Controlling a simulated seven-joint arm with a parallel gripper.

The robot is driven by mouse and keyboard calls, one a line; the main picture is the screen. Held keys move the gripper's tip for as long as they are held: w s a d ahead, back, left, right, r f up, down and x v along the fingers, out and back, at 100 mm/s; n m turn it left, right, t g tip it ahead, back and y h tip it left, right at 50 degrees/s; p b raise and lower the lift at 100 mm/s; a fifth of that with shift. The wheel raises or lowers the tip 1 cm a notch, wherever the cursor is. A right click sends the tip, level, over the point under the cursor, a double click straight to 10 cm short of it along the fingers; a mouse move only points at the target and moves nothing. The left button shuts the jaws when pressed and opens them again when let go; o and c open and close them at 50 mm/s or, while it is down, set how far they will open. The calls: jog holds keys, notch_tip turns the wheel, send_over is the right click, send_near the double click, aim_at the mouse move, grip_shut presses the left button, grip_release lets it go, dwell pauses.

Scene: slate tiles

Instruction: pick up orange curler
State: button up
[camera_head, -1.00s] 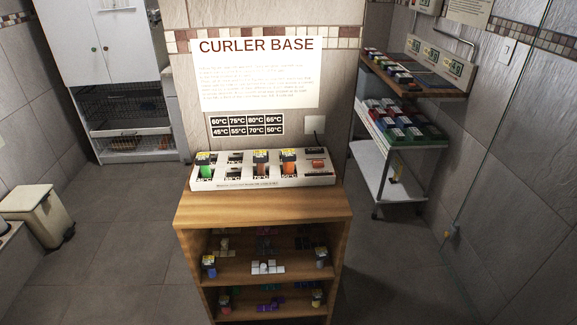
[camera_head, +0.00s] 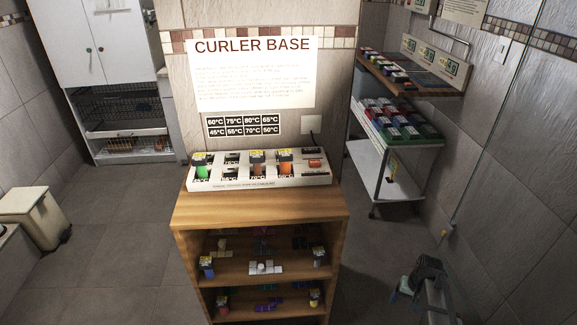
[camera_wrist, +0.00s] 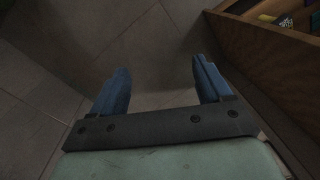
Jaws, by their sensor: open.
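An orange curler (camera_head: 285,169) with a yellow-labelled top stands upright in the white curler base (camera_head: 310,180) on top of the wooden shelf unit. A darker, orange-brown curler (camera_head: 257,168) stands just left of it, and a green curler (camera_head: 201,170) is at the left end. My gripper (camera_wrist: 160,80) is open and empty in the wrist view, its two blue fingers apart above the floor beside the shelf unit. In the head view my arm's end shows low at the right, well away from the base. The orange curler is not visible in the wrist view.
The wooden shelf unit (camera_head: 200,212) holds more curlers and small blocks on its lower shelves; its side is close at the right in the wrist view (camera_wrist: 265,60). A white trolley (camera_head: 378,180) stands at the right. Floor between unit and trolley is clear.

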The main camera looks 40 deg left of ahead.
jog(key=w+a+r+n+t+y, duration=0.1)
jog(key=w+a+r, duration=0.4)
jog(key=a+r, duration=0.4)
jog(key=w+a+r+n+t+y, duration=0.1)
jog(key=w+a+r, duration=0.4)
jog(key=a+r, duration=0.4)
jog(key=w+a+r+n+t+y, duration=0.1)
jog(key=a+r+n+t+y, duration=0.1)
jog(key=a+r, duration=1.4)
jog(key=n+h, duration=0.1)
jog(key=n, duration=0.1)
send_near(285, 153)
jog(key=x, duration=0.7)
jog(key=shift+w+d+f, duration=0.1)
jog(key=shift+w+f, duration=0.1)
jog(key=shift+w, duration=0.25)
jog(key=shift+s+x, duration=0.2)
jog(key=shift+x, duration=1.15)
jog(key=shift+s+x, duration=0.15)
jog(key=shift+x, duration=1.15)
jog(key=shift+f, duration=0.1)
